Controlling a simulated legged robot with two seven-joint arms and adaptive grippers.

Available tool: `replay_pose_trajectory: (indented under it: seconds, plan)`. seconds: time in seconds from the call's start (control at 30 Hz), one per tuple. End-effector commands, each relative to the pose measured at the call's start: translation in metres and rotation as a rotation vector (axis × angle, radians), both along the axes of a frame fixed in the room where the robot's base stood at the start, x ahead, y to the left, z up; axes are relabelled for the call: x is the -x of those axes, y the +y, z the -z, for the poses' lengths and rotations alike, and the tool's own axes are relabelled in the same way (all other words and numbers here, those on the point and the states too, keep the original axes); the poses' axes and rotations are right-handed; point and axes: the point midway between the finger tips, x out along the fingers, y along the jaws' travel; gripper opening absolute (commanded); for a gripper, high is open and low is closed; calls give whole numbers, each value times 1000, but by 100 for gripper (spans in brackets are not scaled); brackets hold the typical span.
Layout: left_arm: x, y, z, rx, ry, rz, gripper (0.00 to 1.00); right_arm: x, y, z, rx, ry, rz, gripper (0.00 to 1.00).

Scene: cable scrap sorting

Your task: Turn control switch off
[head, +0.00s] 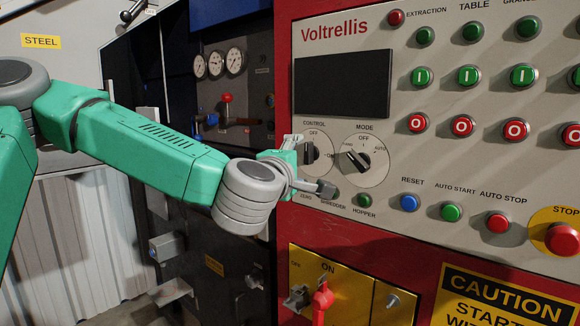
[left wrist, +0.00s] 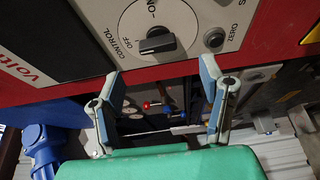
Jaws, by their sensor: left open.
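The control switch (head: 309,153) is a dark knob on a round white plate marked OFF and ON, at the left of the grey panel. In the left wrist view, the control switch (left wrist: 157,42) has its handle lying roughly in line with the OFF label. My left gripper (head: 310,166) is in front of the switch and hides part of its plate in the head view. In the left wrist view, the left gripper (left wrist: 160,72) is open and empty, its fingers apart and the knob beyond their tips. I cannot see contact. My right gripper is not in view.
The mode switch (head: 357,160) sits just right of the control switch. A blue reset button (head: 409,203) and a large red stop button (head: 562,239) are farther right. Below is a yellow plate with a red handle (head: 321,298). A dark gauge panel (head: 215,63) stands left.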

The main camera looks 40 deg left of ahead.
Motion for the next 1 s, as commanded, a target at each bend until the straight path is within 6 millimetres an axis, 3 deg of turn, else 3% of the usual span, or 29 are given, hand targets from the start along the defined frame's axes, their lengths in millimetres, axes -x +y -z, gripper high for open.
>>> replay_pose_trajectory:
  seconds: [0.1, 0.3, 0.87, 1.0]
  plan:
    - [21, -6, 0, 0, -1, 2, 64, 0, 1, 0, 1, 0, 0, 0]
    - [39, -11, 1, 2, -1, -1, 64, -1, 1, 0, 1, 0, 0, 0]
    - [42, -12, 1, 1, 0, -1, 64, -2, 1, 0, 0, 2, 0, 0]
    - [38, -18, 15, -30, 32, 18, 64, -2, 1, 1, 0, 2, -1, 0]
